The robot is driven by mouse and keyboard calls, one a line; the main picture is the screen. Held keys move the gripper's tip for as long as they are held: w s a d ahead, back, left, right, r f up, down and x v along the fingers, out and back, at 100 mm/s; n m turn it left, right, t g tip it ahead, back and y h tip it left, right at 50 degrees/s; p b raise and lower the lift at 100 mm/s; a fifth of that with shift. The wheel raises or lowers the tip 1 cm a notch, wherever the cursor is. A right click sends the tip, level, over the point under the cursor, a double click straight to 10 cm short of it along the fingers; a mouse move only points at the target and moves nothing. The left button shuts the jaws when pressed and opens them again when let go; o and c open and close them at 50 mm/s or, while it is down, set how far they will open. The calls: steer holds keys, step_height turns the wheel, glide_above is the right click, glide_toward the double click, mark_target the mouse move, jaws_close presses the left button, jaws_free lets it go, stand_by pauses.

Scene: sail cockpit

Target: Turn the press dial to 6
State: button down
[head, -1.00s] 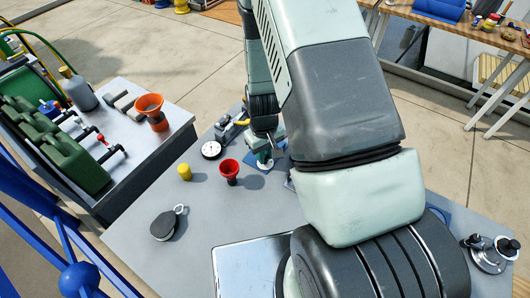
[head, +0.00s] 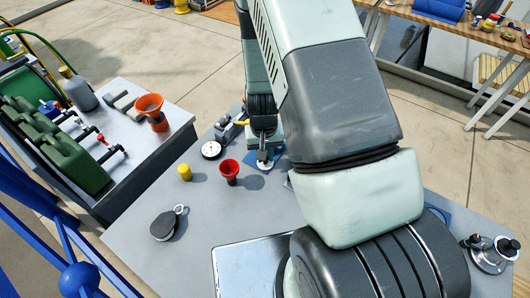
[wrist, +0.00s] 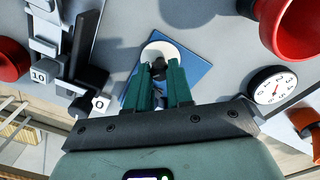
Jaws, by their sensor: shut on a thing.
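A round white dial (head: 266,167) sits on a blue square plate (head: 280,155) on the grey table. In the wrist view the white dial (wrist: 152,49) and blue plate (wrist: 196,73) lie under my gripper (wrist: 159,76). Its green fingers are shut on a small dark knob (wrist: 158,66) at the dial's middle. The fingers and knob hide part of the dial, and I cannot read any marks on it. In the head view my gripper (head: 263,153) points down onto the dial. A separate white numbered gauge with a red pointer (wrist: 272,86) stands beside the plate; it also shows in the head view (head: 211,150).
A black pulley block (head: 164,226) lies on the front left. A grey device with blocks marked 10 and 0 (wrist: 40,75) is close to my gripper.

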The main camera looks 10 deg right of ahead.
steer(key=c, duration=1)
jaws_free()
step_height(320, 180, up, 11)
steer(key=shift+a+f, duration=0.1)
steer(key=shift+a, duration=0.05)
steer(key=s+r+t+y, duration=0.1)
steer(key=s+r+t, duration=0.15)
steer(key=r, duration=0.75)
steer(key=s+r+t, duration=0.1)
steer(key=s+r, duration=0.2)
steer(key=r, duration=0.8)
steer(key=s+r, duration=0.3)
steer(key=s, duration=0.1)
steer(key=s+r+t, duration=0.1)
steer(key=s+r, duration=0.2)
steer(key=s, duration=0.1)
steer(key=s+d+r+n+t, duration=0.1)
steer(key=s+r, duration=0.3)
steer(key=shift+s+d+h, duration=0.1)
steer(key=shift+s+h, duration=0.3)
